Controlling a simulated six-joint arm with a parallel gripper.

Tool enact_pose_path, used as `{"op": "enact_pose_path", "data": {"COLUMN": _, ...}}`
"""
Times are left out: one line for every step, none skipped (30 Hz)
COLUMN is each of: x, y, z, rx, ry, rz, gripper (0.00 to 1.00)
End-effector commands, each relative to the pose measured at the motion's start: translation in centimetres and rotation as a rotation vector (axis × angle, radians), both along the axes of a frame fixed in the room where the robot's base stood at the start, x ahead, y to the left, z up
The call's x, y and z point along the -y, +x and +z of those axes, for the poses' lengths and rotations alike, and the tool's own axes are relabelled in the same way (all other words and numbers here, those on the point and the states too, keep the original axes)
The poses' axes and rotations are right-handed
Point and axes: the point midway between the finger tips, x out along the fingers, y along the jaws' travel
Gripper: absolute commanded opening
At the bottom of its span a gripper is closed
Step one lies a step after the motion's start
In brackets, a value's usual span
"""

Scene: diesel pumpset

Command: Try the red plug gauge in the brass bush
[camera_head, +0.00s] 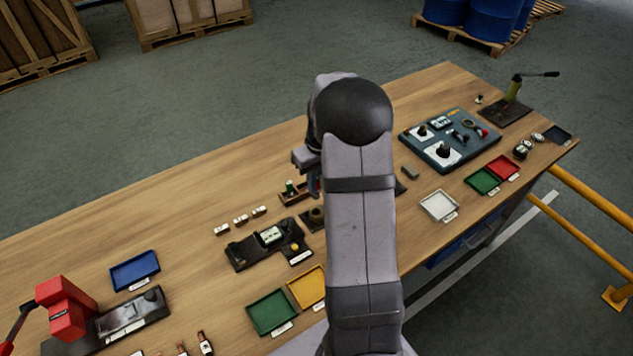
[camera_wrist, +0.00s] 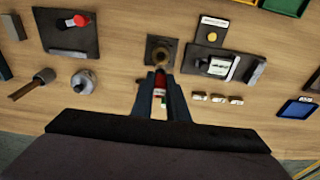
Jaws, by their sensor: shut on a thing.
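The brass bush (camera_wrist: 161,54) stands on a small dark square plate in the wrist view. It also shows in the head view (camera_head: 317,214), just left of my arm. My gripper (camera_wrist: 160,79) is shut on the red plug gauge (camera_wrist: 160,88), whose red body and a pale patch show between the fingers. The fingertips lie just below the bush in the wrist picture. The gauge's far end is hidden, and I cannot tell its height over the bench. In the head view my arm hides most of the gripper.
A wooden rack (camera_head: 297,197) with a green gauge (camera_head: 290,187) stands beside the gripper. A dark fixture (camera_wrist: 222,66) is right of the bush, with several small labelled blocks (camera_wrist: 217,98) nearby. A dark plate with a red-topped part (camera_wrist: 68,40) and a metal knob (camera_wrist: 83,81) lie left.

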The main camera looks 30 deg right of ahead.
Motion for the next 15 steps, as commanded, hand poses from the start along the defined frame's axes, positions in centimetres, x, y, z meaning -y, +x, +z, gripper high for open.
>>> {"op": "enact_pose_path", "data": {"x": 0.0, "y": 0.0, "z": 0.0, "rx": 0.000, "ry": -0.001, "rz": 0.000, "gripper": 0.00}}
{"op": "enact_pose_path", "data": {"x": 0.0, "y": 0.0, "z": 0.0, "rx": 0.000, "ry": -0.001, "rz": 0.000, "gripper": 0.00}}
{"op": "enact_pose_path", "data": {"x": 0.0, "y": 0.0, "z": 0.1, "rx": 0.000, "ry": -0.001, "rz": 0.000, "gripper": 0.00}}
{"op": "enact_pose_path", "data": {"x": 0.0, "y": 0.0, "z": 0.1, "rx": 0.000, "ry": -0.001, "rz": 0.000, "gripper": 0.00}}
{"op": "enact_pose_path", "data": {"x": 0.0, "y": 0.0, "z": 0.1, "rx": 0.000, "ry": -0.001, "rz": 0.000, "gripper": 0.00}}
{"op": "enact_pose_path", "data": {"x": 0.0, "y": 0.0, "z": 0.1, "rx": 0.000, "ry": -0.001, "rz": 0.000, "gripper": 0.00}}
{"op": "enact_pose_path", "data": {"x": 0.0, "y": 0.0, "z": -0.1, "rx": 0.000, "ry": -0.001, "rz": 0.001, "gripper": 0.00}}
{"op": "enact_pose_path", "data": {"x": 0.0, "y": 0.0, "z": -0.2, "rx": 0.000, "ry": -0.001, "rz": 0.001, "gripper": 0.00}}
{"op": "enact_pose_path", "data": {"x": 0.0, "y": 0.0, "z": -0.4, "rx": 0.000, "ry": -0.001, "rz": 0.001, "gripper": 0.00}}
{"op": "enact_pose_path", "data": {"x": 0.0, "y": 0.0, "z": -0.5, "rx": 0.000, "ry": -0.001, "rz": 0.001, "gripper": 0.00}}
{"op": "enact_pose_path", "data": {"x": 0.0, "y": 0.0, "z": -0.7, "rx": 0.000, "ry": -0.001, "rz": 0.001, "gripper": 0.00}}
{"op": "enact_pose_path", "data": {"x": 0.0, "y": 0.0, "z": -0.9, "rx": 0.000, "ry": -0.001, "rz": 0.001, "gripper": 0.00}}
{"op": "enact_pose_path", "data": {"x": 0.0, "y": 0.0, "z": -1.1, "rx": 0.000, "ry": -0.001, "rz": 0.001, "gripper": 0.00}}
{"op": "enact_pose_path", "data": {"x": 0.0, "y": 0.0, "z": -1.2, "rx": 0.000, "ry": -0.001, "rz": 0.001, "gripper": 0.00}}
{"op": "enact_pose_path", "data": {"x": 0.0, "y": 0.0, "z": -1.5, "rx": 0.000, "ry": -0.001, "rz": 0.001, "gripper": 0.00}}
